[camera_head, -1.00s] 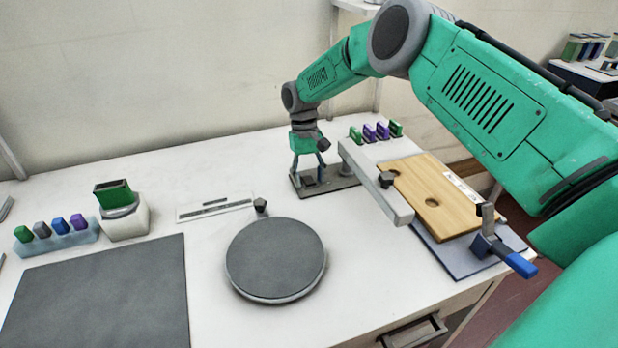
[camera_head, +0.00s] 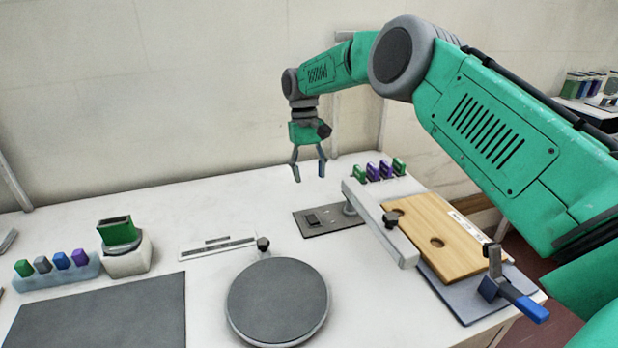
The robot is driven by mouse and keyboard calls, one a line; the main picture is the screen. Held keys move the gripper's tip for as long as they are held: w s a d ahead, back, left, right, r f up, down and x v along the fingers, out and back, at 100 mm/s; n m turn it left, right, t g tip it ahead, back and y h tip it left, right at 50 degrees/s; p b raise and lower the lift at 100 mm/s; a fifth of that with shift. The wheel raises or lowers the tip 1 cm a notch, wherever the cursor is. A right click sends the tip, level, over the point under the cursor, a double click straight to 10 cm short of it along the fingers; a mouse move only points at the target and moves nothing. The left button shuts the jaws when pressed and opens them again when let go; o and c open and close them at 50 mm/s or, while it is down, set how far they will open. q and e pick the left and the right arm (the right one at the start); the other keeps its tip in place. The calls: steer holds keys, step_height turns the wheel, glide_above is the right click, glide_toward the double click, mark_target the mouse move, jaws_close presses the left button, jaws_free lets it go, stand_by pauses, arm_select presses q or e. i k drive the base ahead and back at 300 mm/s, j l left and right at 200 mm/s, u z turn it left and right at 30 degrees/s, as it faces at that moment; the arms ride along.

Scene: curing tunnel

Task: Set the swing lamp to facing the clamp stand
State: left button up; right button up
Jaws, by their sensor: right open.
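A pale grey bar (camera_head: 378,222), which looks like the swing lamp's arm, sits on a short post (camera_head: 350,208) by a dark plate. It slants toward the front right along the left edge of a wooden board. A clamp with a blue handle (camera_head: 522,304), likely the clamp stand, is at the board's front right corner. My right gripper (camera_head: 309,178) is above the dark plate (camera_head: 328,221), left of the bar and apart from it. Its fingers point down, open and empty. My left gripper is not in view.
The wooden board (camera_head: 458,245) lies on a grey base. A round dark turntable (camera_head: 278,300) is at front centre. Several coloured blocks stand behind the board and in a rack (camera_head: 55,275) at left. A dark mat (camera_head: 95,318) lies at front left. My right arm spans the upper right.

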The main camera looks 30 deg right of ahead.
mark_target(384, 225)
steer(key=k+j, duration=1.15)
steer(key=k, duration=0.1)
